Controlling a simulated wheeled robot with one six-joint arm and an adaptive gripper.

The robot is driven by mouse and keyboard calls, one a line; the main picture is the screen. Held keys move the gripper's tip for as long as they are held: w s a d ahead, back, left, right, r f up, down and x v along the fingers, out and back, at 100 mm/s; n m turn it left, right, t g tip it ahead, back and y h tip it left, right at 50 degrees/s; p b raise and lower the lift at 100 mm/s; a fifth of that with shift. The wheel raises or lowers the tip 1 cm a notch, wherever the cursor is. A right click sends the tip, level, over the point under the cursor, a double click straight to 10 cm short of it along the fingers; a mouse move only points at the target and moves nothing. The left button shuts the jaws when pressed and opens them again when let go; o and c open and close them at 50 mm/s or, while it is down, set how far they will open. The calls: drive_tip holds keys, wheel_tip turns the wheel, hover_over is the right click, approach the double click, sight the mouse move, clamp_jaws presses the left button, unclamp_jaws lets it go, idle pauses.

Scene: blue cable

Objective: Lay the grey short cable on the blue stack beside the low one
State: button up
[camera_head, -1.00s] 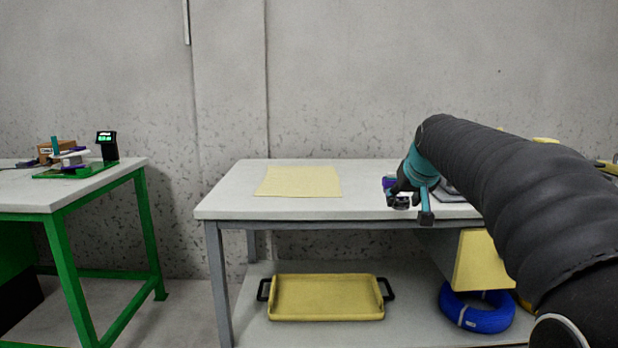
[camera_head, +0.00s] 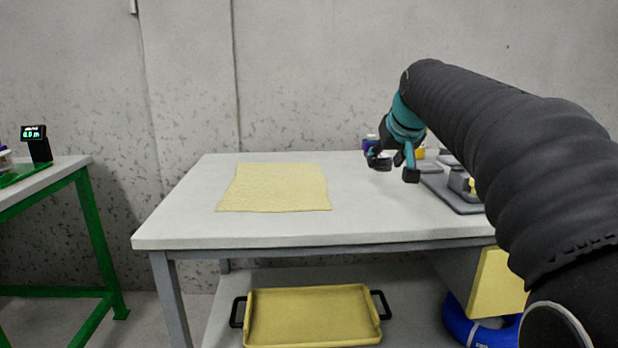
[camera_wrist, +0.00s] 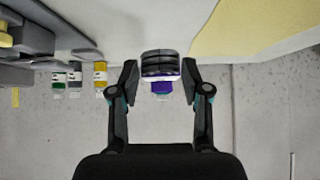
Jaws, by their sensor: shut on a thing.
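My gripper (camera_head: 391,164) is over the right half of the grey-topped table (camera_head: 300,228). In the wrist view its fingers (camera_wrist: 160,75) stand at either side of a dark grey, ridged coil (camera_wrist: 160,62) that looks like the grey cable, and are shut on it. A purple-blue item (camera_wrist: 161,87) shows just beyond the coil; it also shows behind my gripper in the head view (camera_head: 370,142). Several labelled items with green, grey and yellow (camera_wrist: 100,77) ends stand beside it in the wrist view. I cannot tell which is the low stack.
A yellow cloth (camera_head: 275,188) lies on the table's left half, with bare tabletop around it. Grey fixtures (camera_head: 452,190) stand at the right. Below are a yellow tray (camera_head: 312,316) and a blue cable coil (camera_head: 478,332). A green-legged bench (camera_head: 100,235) stands left.

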sight(373, 170)
drive_tip(key=w+f, duration=0.2)
drive_tip(key=w, duration=0.1)
drive_tip(key=w+a+f, duration=0.1)
drive_tip(key=w+f, duration=0.1)
drive_tip(key=w, duration=0.2)
drive_tip(key=w+a+f, duration=0.1)
drive_tip(key=w+f, duration=0.2)
drive_tip(key=w, duration=0.1)
drive_tip(key=shift+w, duration=0.1)
drive_tip(key=shift+f, duration=2)
drive_tip(key=o, duration=1.1)
drive_tip(key=shift+o, duration=0.2)
drive_tip(key=v, duration=1.2)
